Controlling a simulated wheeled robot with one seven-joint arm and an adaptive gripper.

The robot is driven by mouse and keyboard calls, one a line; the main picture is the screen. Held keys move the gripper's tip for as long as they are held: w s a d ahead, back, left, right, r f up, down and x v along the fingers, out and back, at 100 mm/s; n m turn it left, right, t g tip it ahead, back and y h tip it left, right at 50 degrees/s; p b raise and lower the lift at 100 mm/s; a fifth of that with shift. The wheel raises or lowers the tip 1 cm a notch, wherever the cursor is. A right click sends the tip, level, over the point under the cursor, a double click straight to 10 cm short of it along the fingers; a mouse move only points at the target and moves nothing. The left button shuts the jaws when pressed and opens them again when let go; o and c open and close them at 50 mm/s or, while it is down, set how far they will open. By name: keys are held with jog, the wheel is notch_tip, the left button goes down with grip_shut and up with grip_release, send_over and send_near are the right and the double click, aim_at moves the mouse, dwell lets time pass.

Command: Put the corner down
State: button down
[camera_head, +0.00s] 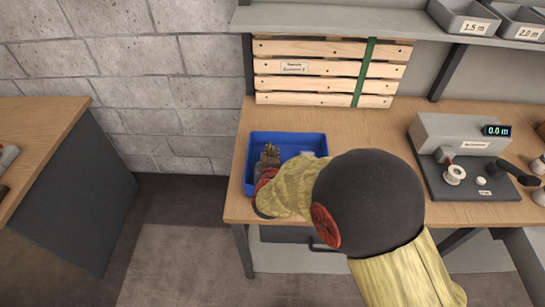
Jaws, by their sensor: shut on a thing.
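A blue tray (318,136) stands at the left end of the wooden workbench. My gripper (269,158) is over the left part of the tray, shut on the corner. The corner is too small and too hidden by the gripper to make out its shape. I cannot tell whether it touches the tray floor. My arm comes in from the lower right and covers the front right of the tray. A small pale item shows inside the tray near its right side, partly hidden.
A strapped stack of wooden slats (310,72) stands behind the tray. A grey measuring device (465,135) reading 0.0 m sits on the right of the workbench (385,125). Grey bins (465,22) are on the shelf above. Another bench (40,125) stands left across a floor gap.

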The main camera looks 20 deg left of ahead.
jog(key=shift+f, duration=0.8)
jog(key=shift+r, duration=0.1)
jog(key=c, duration=2.3)
grip_release()
jog(key=shift+f, duration=0.2)
jog(key=shift+c, duration=0.2)
jog(key=o, duration=0.4)
jog(key=shift+o, duration=0.2)
jog(key=shift+r, duration=0.1)
